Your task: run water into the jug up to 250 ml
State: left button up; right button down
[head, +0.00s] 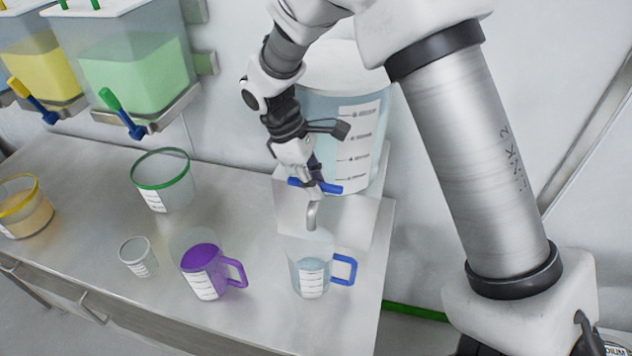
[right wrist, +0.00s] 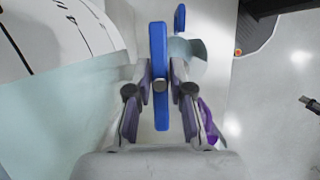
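The clear jug (head: 309,279) with a blue handle stands upright on the bench below the metal spout (head: 312,215), with pale blue water in its lower part. Its level against the marks is too small to read. The blue tap lever (head: 331,188) lies crosswise on the large water tank (head: 340,135). My right gripper (head: 315,183) is at the lever. In the right wrist view the lever (right wrist: 159,75) lies between the two fingertips; whether they press on it is unclear. The jug also shows beyond it (right wrist: 187,50). A stream cannot be made out. My left gripper is out of view.
A purple-filled jug (head: 203,270), a small clear beaker (head: 138,257), a green-rimmed container (head: 162,180) and a yellow-rimmed container (head: 24,206) stand left on the bench (head: 100,215). Green (head: 135,70) and yellow (head: 40,65) tanks hang behind. The bench ends just right of the jug.

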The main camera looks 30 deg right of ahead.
jog(key=shift+s+r+n+h+p, duration=0.1)
jog(key=shift+r+n+h+p, duration=0.2)
jog(key=shift+n+p, duration=0.85)
jog(key=shift+f+m, duration=0.35)
jog(key=shift+f, duration=0.15)
jog(key=shift+t, duration=0.3)
jog(key=c, duration=1)
grip_release()
jog(key=shift+c, duration=0.2)
jog(key=shift+w+a+r, duration=0.1)
jog(key=shift+w, duration=0.1)
jog(key=v, duration=1.2)
